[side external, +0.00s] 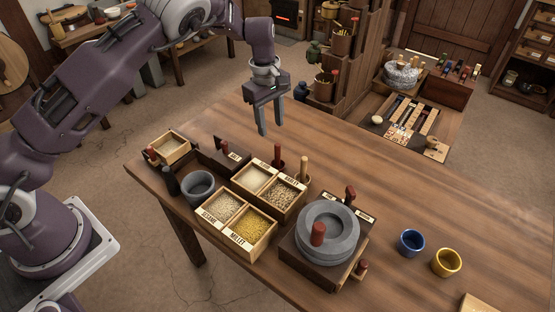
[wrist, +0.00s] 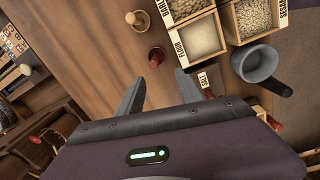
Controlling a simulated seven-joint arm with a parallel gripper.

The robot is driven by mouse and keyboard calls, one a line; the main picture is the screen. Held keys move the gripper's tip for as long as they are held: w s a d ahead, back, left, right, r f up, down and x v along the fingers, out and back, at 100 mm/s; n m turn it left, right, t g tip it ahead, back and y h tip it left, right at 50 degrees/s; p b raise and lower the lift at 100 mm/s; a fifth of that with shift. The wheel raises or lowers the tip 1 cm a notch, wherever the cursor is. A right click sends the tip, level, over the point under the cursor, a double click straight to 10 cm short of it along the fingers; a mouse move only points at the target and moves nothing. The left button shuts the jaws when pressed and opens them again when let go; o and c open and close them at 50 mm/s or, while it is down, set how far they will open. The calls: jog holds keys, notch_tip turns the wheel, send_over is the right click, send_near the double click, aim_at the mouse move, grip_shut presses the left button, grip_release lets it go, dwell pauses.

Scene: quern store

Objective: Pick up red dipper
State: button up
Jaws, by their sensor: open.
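A small dark-red upright piece (side external: 277,158), which looks like the red dipper, stands on the table behind the grain boxes. In the wrist view it shows (wrist: 155,56) just ahead of the gap between my fingertips. Its lower part is partly hidden in the side view. My gripper (side external: 275,122) is open and empty, pointing down above the table. Its fingers (wrist: 160,76) are spread in the wrist view and apart from the red piece.
A tan wooden piece (side external: 304,168) stands close to the red one. Labelled grain boxes (side external: 236,232), a grey mortar (side external: 198,187) and a stone quern (side external: 327,240) stand nearer. Blue (side external: 411,242) and yellow (side external: 446,262) cups stand right. The table's far middle is clear.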

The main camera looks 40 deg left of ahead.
send_over(277, 168)
jog(key=shift+n, duration=0.3)
jog(key=f, duration=1.2)
jog(key=shift+w+a+f, duration=0.15)
jog(key=shift+w+a, duration=0.05)
jog(key=shift+w, duration=0.15)
grip_shut()
